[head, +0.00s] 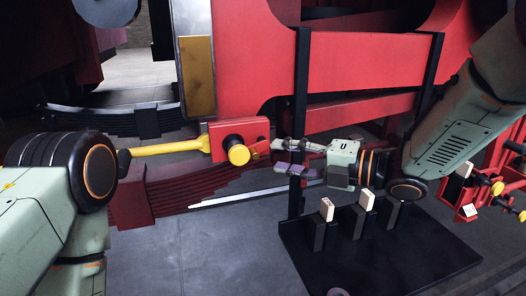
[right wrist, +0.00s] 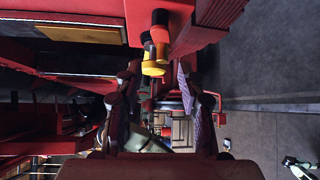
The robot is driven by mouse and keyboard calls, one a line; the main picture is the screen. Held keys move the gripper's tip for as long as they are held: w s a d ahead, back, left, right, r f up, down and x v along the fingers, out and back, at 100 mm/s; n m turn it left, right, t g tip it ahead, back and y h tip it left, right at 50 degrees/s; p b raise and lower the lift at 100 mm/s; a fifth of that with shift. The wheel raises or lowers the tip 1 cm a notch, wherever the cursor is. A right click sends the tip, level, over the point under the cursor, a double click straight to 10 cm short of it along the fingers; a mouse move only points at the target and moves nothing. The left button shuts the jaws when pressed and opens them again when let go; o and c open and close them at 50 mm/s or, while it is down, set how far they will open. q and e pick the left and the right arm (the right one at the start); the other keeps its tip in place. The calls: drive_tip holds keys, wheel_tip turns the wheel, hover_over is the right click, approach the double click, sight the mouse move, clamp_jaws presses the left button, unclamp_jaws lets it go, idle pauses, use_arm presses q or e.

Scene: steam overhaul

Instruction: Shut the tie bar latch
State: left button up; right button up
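A yellow lever (head: 170,147), which looks like the tie bar latch, runs level from beside my left arm to a red block (head: 222,130). A black pin with a yellow end (head: 238,153) sticks out of the block. My right gripper (head: 276,158) is just right of the block, its fingers pointing left, spread and empty. In the right wrist view its fingers (right wrist: 158,72) are apart, with the yellow-ended pin (right wrist: 152,66) beyond and between their tips; contact cannot be told. My left gripper is not visible; only my left arm's joint shows, covering the lever's left end.
A black stand (head: 400,250) with several upright pale-tipped blocks (head: 327,209) lies below my right gripper. A black post (head: 300,100) rises close to the fingers. A thin silver bar (head: 250,193) runs below. Grey floor (head: 200,260) is open at lower left.

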sight(258, 152)
drive_tip(key=x, duration=0.5)
drive_tip(key=shift+w+a+f+p, duration=0.25)
drive_tip(key=shift+w+p, duration=0.15)
drive_tip(key=shift+w, duration=0.1)
drive_tip(key=shift+s+a+r, duration=0.15)
drive_tip(key=shift+a, duration=0.2)
drive_tip(key=shift+d, duration=0.25)
drive_tip(key=shift+w, duration=0.35)
drive_tip(key=shift+c, duration=0.6)
drive_tip(key=shift+a, duration=0.2)
drive_tip(key=c, duration=0.3)
drive_tip(key=shift+s, duration=0.25)
drive_tip(key=c, duration=0.3)
clamp_jaws()
